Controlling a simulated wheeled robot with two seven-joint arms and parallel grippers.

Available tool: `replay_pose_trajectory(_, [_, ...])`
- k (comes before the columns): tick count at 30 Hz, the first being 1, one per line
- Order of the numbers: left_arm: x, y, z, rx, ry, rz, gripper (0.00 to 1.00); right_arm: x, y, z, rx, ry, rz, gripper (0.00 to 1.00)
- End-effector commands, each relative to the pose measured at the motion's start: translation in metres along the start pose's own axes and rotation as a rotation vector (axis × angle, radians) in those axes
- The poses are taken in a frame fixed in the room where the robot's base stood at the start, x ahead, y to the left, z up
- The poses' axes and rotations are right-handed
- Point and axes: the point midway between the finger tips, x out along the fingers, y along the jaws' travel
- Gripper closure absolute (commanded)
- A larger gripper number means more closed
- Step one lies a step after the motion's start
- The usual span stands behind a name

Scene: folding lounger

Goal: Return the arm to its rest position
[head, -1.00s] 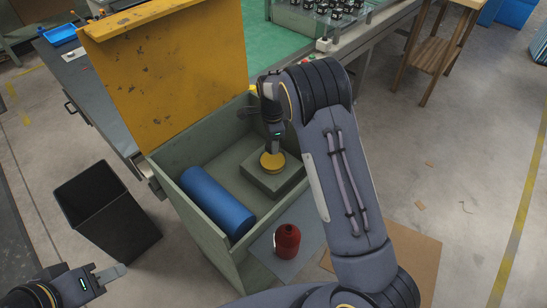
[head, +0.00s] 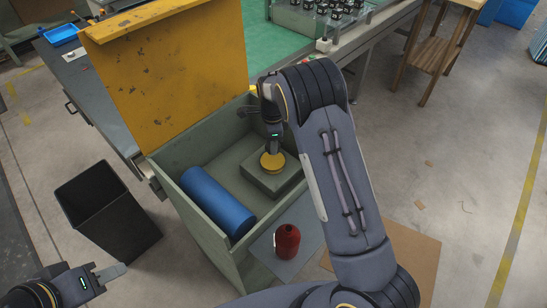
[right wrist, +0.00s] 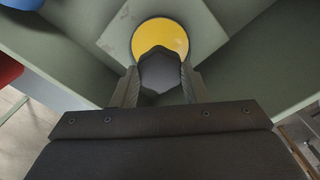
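My right gripper (head: 273,148) reaches down into a green box (head: 212,232) with its yellow lid (head: 170,70) raised. Its fingertips are just above a round yellow disc (head: 272,162), which rests on a grey-green block (head: 268,182) inside. In the right wrist view, the fingers stand apart on either side of a dark grey faceted piece (right wrist: 161,73) in front of the yellow disc (right wrist: 160,36). Whether they press on that piece is unclear. My left gripper (head: 112,273) is at the lower left, away from the box; its finger gap is not clear.
A blue cylinder (head: 217,200) lies in the box's left part. A black bin (head: 118,222) stands left of the box. A green-topped table (head: 270,55) is behind.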

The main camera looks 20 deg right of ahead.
Motion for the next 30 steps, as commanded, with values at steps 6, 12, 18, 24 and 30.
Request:
replay_pose_trajectory(6, [0.0,0.0,0.0,0.0,0.0,0.0,0.64,0.001,0.0,0.0,-0.001,0.0,0.001,0.35])
replay_pose_trajectory(12, [0.0,0.0,0.0,0.0,0.0,0.0,0.64,0.0,0.0,0.0,-0.001,0.0,0.0,0.35])
replay_pose_trajectory(18, [0.0,0.0,0.0,0.0,0.0,0.0,0.64,0.0,0.0,0.0,-0.001,0.0,0.0,0.35])
replay_pose_trajectory(24, [-0.019,0.009,-0.009,0.0,0.0,0.0,0.64,-0.024,0.0,0.0,-0.001,0.0,-0.001,0.35])
replay_pose_trajectory(30, [-0.047,0.022,-0.024,0.0,0.0,0.0,0.64,-0.057,0.0,0.0,-0.001,0.0,0.0,0.35])
